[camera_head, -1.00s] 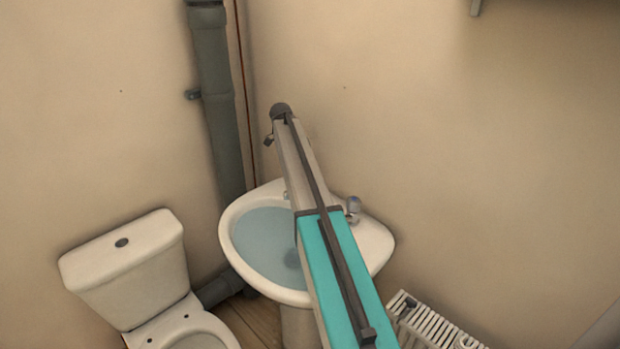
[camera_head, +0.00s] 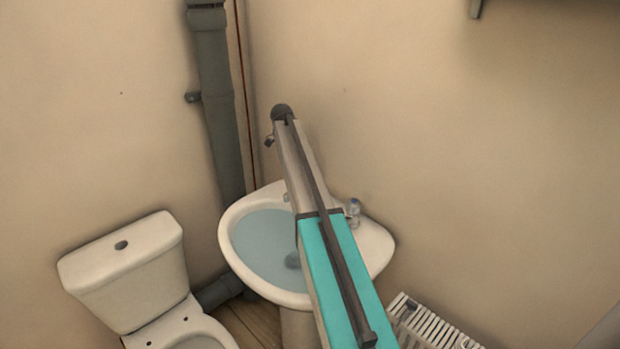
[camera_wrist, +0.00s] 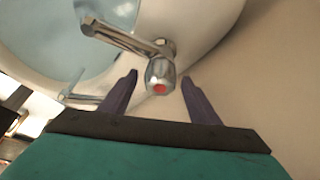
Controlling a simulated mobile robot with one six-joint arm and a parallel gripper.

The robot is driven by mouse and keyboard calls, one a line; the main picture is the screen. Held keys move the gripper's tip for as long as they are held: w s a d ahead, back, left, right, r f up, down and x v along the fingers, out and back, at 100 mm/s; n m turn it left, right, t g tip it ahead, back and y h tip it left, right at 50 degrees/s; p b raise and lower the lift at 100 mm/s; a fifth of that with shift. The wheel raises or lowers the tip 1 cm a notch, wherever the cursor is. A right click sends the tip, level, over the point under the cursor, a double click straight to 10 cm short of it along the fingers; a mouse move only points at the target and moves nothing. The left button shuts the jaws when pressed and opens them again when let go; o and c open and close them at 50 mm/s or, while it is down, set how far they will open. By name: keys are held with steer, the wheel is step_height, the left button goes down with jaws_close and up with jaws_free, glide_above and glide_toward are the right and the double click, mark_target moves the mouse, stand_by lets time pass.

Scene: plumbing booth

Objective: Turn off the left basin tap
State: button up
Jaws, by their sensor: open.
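In the wrist view, a chrome basin tap (camera_wrist: 120,38) has a rounded handle end with a red dot. Its spout reaches up-left over the basin (camera_wrist: 205,12). My gripper (camera_wrist: 160,77) is open, its two dark fingers on either side of the handle end, with gaps visible on both sides. In the head view, my arm crosses the white basin (camera_head: 375,247) and hides most of this tap and my gripper. The other tap (camera_head: 353,211), with a bluish top, shows right of my arm. The basin holds bluish water (camera_head: 262,240).
A white toilet (camera_head: 125,262) stands left of the basin. A grey vertical pipe (camera_head: 213,75) runs up the corner behind it. A white radiator (camera_head: 430,325) is at lower right. The beige wall (camera_head: 480,150) is close behind the basin. Another chrome piece (camera_wrist: 75,92) shows beside my left finger.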

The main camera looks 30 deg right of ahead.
steer(key=v, duration=0.6)
steer(key=p+v, duration=0.3)
steer(key=p, duration=0.5)
steer(key=shift+w+a+r, duration=0.1)
steer(key=shift+r, duration=0.3)
steer(key=shift+w+a+r+p, duration=0.1)
steer(key=shift+r+p, duration=0.2)
steer(key=shift+p, duration=0.6)
steer(key=shift+w+a+r+p, duration=0.1)
steer(key=shift+r+p, duration=0.25)
steer(key=shift+p, duration=0.5)
steer(key=p+v, duration=0.2)
steer(key=p, duration=0.5)
steer(key=shift+a+r, duration=0.15)
steer(key=shift+r, duration=0.1)
steer(key=shift+f, duration=0.1)
